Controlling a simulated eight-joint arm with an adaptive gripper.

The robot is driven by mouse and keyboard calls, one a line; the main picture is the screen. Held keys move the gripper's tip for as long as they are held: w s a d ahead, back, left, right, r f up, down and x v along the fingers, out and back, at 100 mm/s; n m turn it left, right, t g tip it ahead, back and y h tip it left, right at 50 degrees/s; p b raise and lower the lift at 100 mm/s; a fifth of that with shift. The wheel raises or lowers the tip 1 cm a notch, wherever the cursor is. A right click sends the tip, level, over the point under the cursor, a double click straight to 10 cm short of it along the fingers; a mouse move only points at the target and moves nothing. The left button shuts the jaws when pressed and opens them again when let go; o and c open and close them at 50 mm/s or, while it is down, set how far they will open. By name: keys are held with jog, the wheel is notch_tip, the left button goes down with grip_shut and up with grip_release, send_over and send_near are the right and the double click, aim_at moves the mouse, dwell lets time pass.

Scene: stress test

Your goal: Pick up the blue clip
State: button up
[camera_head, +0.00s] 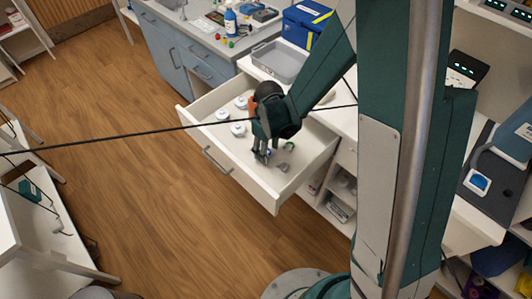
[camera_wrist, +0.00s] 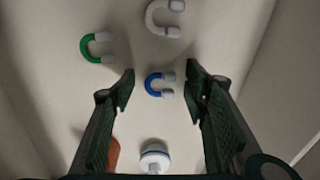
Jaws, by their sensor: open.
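The blue clip (camera_wrist: 153,85) is a small U-shaped piece with grey tips. It lies on the drawer floor in the wrist view, between and just beyond my fingertips. My gripper (camera_wrist: 160,88) is open and empty, pointing down with one finger on each side of the clip. In the head view my gripper (camera_head: 262,155) reaches down into the open drawer (camera_head: 235,178). There the blue clip is mostly hidden by the fingers.
A green clip (camera_wrist: 88,47) and a grey-white clip (camera_wrist: 156,17) lie near the blue one. A white capped piece (camera_wrist: 154,158) and an orange item (camera_wrist: 113,153) are close to my gripper. Drawer walls surround them. A grey tray (camera_head: 278,62) stands on the counter behind.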

aim_at(268, 153)
jog(key=shift+c, duration=0.7)
jog(key=c, duration=0.6)
jog(key=shift+r, duration=0.15)
jog(key=shift+r+p, duration=1.4)
jog(key=shift+r, duration=3.5)
